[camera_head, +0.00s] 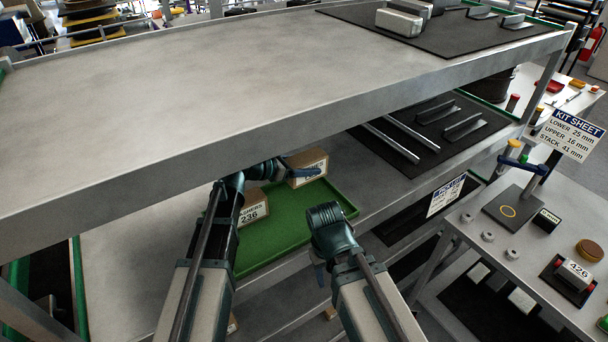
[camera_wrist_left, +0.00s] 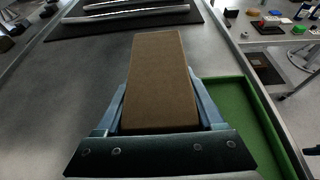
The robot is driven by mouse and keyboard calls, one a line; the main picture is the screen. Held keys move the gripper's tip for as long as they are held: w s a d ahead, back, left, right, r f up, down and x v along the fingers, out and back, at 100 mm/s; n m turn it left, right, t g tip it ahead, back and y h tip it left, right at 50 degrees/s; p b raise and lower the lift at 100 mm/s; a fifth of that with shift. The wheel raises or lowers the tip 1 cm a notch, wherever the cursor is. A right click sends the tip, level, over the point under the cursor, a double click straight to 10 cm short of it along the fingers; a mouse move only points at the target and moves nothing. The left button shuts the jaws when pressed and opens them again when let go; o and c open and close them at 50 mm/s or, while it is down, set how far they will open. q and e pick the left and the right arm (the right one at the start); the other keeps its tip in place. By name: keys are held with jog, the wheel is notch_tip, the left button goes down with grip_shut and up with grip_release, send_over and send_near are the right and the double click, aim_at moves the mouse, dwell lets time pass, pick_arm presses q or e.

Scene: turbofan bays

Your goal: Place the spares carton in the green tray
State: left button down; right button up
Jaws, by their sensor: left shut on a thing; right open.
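A brown carton (camera_head: 310,180) with a white label is between the fingers of my left gripper (camera_head: 299,172), at the far end of the green tray (camera_head: 290,224). The label is partly covered and I cannot read it. In the left wrist view the carton (camera_wrist_left: 160,80) stretches ahead between the blue fingers, with the green tray (camera_wrist_left: 238,112) below and to the right. Whether it touches the tray is unclear. My right gripper (camera_head: 319,274) is open and empty, low at the tray's near right corner, partly hidden by its own wrist.
Another carton (camera_head: 253,209), labelled WASHERS 236, stands in the tray, partly behind my left arm. The upper shelf (camera_head: 220,80) overhangs the tray. A dark mat with metal bars (camera_head: 440,130) lies to the right on the lower shelf. A kit sheet (camera_head: 566,135) stands over the right bench.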

aim_at(306, 178)
pick_arm(q)
notch_tip(306, 178, down, 3)
jog(key=shift+s+f+b, duration=0.1)
jog(key=shift+f+b, duration=0.1)
jog(key=shift+b, duration=1)
jog(key=shift+s+f, duration=0.1)
jog(key=shift+f+b, duration=0.55)
jog(key=shift+b, duration=0.05)
grip_release()
jog(key=shift+r, duration=0.15)
